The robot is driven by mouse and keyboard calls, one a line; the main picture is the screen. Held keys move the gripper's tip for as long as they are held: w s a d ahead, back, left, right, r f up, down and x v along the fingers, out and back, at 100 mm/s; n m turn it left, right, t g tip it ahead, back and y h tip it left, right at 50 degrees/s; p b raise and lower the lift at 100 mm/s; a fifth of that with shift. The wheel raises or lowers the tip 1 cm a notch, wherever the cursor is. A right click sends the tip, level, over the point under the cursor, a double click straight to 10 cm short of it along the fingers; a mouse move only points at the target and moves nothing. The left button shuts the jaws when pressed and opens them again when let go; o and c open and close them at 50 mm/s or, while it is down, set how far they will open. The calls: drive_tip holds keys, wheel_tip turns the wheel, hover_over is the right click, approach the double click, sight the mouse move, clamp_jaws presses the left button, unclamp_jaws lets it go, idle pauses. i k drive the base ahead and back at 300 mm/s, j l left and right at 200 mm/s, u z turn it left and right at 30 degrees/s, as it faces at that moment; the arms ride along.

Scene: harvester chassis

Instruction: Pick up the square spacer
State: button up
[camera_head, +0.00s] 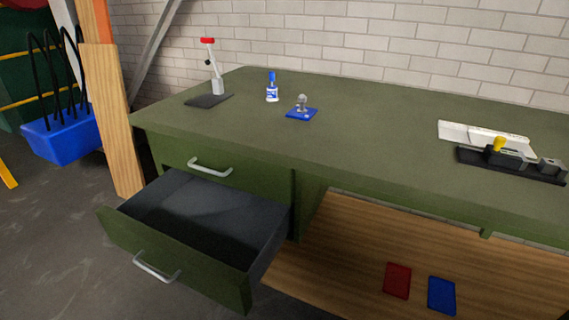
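No part of my gripper shows in the head view. I cannot tell for sure which thing is the square spacer. A small grey metal piece (302,101) stands on a flat blue square pad (301,115) on the green workbench (370,125). At the right, a small grey squarish block (551,167) sits on the end of a long black base (510,167). Also on that base are a dark part and a yellow knob (497,144).
A small blue-and-white bottle (272,90) and a red-topped stand (216,80) are on the bench. A white tray (485,138) lies behind the black base. The lower drawer (175,255) is pulled out, empty. Red (397,281) and blue (441,295) flat pieces lie on the wooden shelf.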

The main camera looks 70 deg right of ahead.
sight(546, 166)
drive_tip(key=k+l+z, duration=0.1)
drive_tip(key=z, duration=0.75)
